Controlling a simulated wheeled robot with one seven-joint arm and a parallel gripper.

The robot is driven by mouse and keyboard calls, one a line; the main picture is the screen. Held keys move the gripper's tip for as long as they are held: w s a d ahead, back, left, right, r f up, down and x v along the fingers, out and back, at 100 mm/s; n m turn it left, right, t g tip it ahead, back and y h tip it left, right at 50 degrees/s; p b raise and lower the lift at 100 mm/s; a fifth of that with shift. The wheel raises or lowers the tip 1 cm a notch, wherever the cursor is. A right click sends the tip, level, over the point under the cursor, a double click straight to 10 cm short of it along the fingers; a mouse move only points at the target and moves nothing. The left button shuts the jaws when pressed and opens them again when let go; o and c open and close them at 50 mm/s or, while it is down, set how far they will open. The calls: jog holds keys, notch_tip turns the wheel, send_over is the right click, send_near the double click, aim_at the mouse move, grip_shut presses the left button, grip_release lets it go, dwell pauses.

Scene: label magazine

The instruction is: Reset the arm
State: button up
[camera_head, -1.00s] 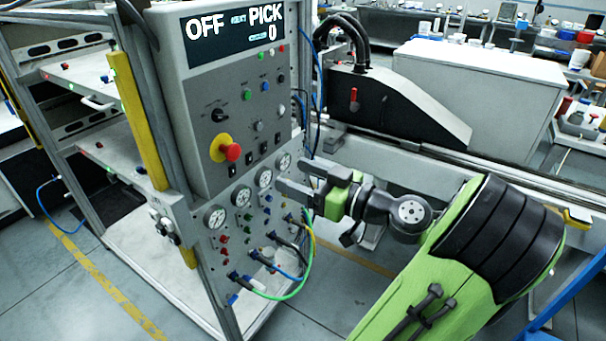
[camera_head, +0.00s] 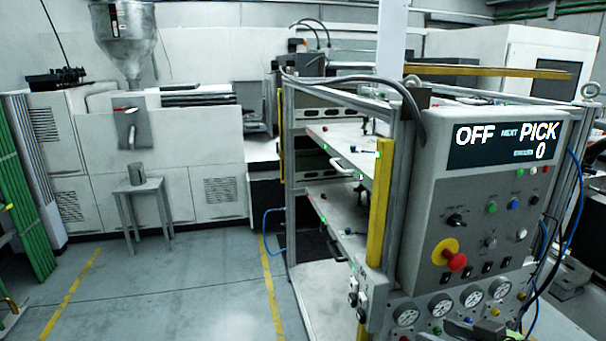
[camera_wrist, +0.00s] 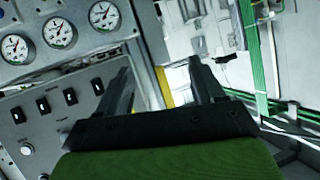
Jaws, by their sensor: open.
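My gripper (camera_wrist: 160,68) shows in the wrist view with its two dark fingers apart and nothing between them. Its green body fills the bottom of that view. A grey control panel (camera_head: 510,205) stands at the right of the head view, its screen (camera_head: 508,144) reading OFF, NEXT, PICK and 0. The panel's gauges (camera_wrist: 60,32) and a row of black switches (camera_wrist: 70,97) show left of my fingers in the wrist view. I cannot tell the distance between fingers and panel.
A metal-framed rack (camera_head: 335,200) with shelves and a yellow post (camera_head: 380,205) adjoins the panel. A small stool (camera_head: 146,205) with a grey cup (camera_head: 136,173) stands before a white machine (camera_head: 70,160). The floor (camera_head: 180,290) at left is clear.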

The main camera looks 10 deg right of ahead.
jog(key=s+a+f+g+h, duration=0.25)
jog(key=a+g, duration=0.45)
jog(key=a, duration=0.7)
jog(key=s+a+r+m+h+p, duration=0.1)
jog(key=s+a+r, duration=0.2)
jog(key=s, duration=0.6)
jog(key=shift+a+r+m, duration=0.15)
jog(key=shift+a+m, duration=0.05)
jog(key=shift+m, duration=0.2)
jog(key=shift+h, duration=0.25)
dwell(1.9)
